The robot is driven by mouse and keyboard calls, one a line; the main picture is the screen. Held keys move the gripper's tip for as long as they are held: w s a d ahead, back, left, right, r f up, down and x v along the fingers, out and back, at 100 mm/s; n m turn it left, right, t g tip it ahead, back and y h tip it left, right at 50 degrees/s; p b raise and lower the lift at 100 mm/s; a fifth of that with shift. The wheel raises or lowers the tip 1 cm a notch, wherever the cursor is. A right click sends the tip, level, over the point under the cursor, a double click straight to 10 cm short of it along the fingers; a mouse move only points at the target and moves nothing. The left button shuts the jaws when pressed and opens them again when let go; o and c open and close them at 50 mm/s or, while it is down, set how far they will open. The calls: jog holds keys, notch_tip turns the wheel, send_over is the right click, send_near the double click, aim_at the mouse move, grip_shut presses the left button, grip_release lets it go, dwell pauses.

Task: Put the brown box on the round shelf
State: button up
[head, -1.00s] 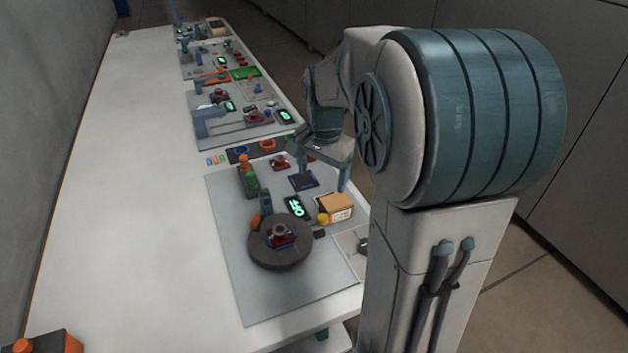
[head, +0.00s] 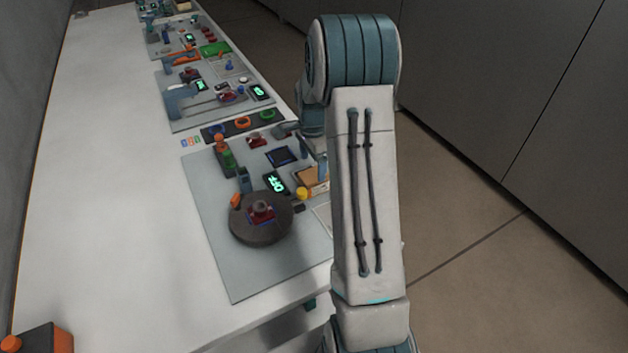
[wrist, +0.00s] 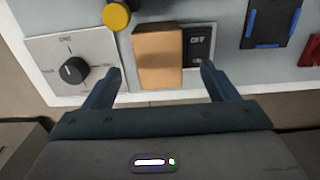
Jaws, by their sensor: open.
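The brown box (head: 309,182) stands near the right edge of the grey board, partly hidden behind my arm in the head view. In the wrist view the brown box (wrist: 158,50) lies ahead between my fingers. My gripper (wrist: 160,68) is open and empty, with one fingertip on each side of the box and gaps showing. I cannot tell whether the fingers are at the box's height. In the head view my gripper (head: 318,165) is mostly hidden by my arm. A dark round disc (head: 244,232), the round shelf by its shape, carries a small red and grey piece.
A yellow knob (wrist: 117,15) is close to the box's left in the wrist view. A black dial (wrist: 74,71) on a pale panel is farther left. A lit display (head: 277,183) stands beside the box. The white table (head: 100,200) is clear on the left.

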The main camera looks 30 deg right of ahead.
aim_at(314, 174)
jog(key=shift+s+d+f+p, duration=0.1)
jog(key=shift+f+p, duration=0.3)
jog(key=shift+f, duration=1.1)
jog(key=shift+d+f+p, duration=0.1)
jog(key=shift+f+p, duration=0.3)
jog(key=shift+f, duration=1.05)
jog(key=c, duration=1.2)
jog(key=shift+c, duration=0.2)
jog(key=shift+r, duration=0.2)
jog(key=shift+r, duration=0.25)
notch_tip(314, 174, up, 4)
jog(key=shift+d+f+b, duration=0.1)
jog(key=shift+f+b, duration=0.15)
jog(key=shift+b, duration=0.45)
jog(key=s+d+r+b, duration=0.2)
jog(key=s+d+r, duration=0.4)
jog(key=d, duration=0.3)
jog(key=shift+s+d+r, duration=0.2)
jog(key=shift+s+r, duration=0.15)
